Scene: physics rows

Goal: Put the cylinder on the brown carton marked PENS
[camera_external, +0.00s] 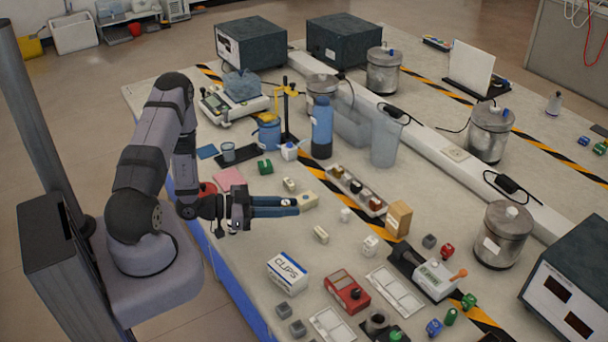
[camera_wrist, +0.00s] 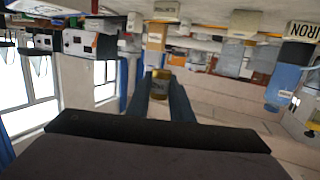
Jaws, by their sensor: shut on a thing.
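My gripper (camera_external: 297,206) reaches to the right above the near part of the bench, its blue fingers nearly level. In the wrist view my gripper (camera_wrist: 161,92) is shut on a small yellow-tan piece with a dark marking, seemingly the cylinder (camera_wrist: 160,80), held at the fingertips.
A white and blue CLIPS box (camera_external: 288,272) and a red device (camera_external: 348,290) stand nearer the front. A blue bottle (camera_external: 322,127) and a clear container (camera_external: 386,140) stand behind.

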